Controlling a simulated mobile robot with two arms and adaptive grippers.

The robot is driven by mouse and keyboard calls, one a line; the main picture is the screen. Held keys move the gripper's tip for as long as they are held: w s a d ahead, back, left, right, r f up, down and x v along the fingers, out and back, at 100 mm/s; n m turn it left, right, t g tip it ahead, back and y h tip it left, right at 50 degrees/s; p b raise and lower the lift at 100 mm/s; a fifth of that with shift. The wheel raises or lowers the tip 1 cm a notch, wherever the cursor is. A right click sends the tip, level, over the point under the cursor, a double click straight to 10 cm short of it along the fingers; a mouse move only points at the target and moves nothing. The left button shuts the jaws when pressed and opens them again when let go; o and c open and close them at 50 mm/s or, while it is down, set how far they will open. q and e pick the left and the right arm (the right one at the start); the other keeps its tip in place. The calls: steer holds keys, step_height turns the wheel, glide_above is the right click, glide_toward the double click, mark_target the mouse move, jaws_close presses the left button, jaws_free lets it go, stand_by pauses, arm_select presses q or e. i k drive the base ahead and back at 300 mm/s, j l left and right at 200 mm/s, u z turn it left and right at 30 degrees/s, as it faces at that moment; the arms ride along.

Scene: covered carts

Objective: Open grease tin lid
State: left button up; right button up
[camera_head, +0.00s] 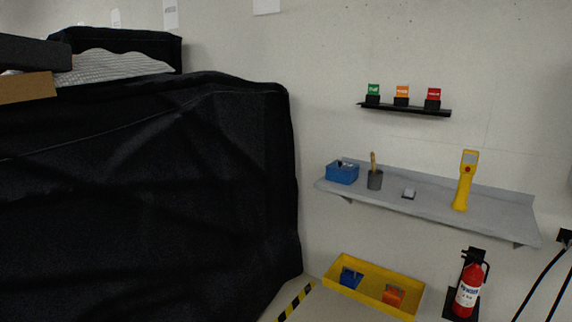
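A small dark grey cylinder (375,181) stands upright on the grey wall shelf (490,212). A tan stick or brush handle (373,161) rises out of its top. This may be the grease tin, but I cannot tell for sure, and no separate lid can be made out. A small flat light-grey item (409,194) lies to its right on the shelf; it is too small to identify. Neither of my grippers is in view.
A blue bin (342,173) and a yellow handheld device (465,182) flank these on the shelf. Coloured blocks (402,96) sit on a ledge above. A yellow tray (343,267) and fire extinguisher (468,288) are below. A black-covered cart (150,200) fills the left.

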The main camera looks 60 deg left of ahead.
mark_target(342, 166)
steer(key=u, duration=1.65)
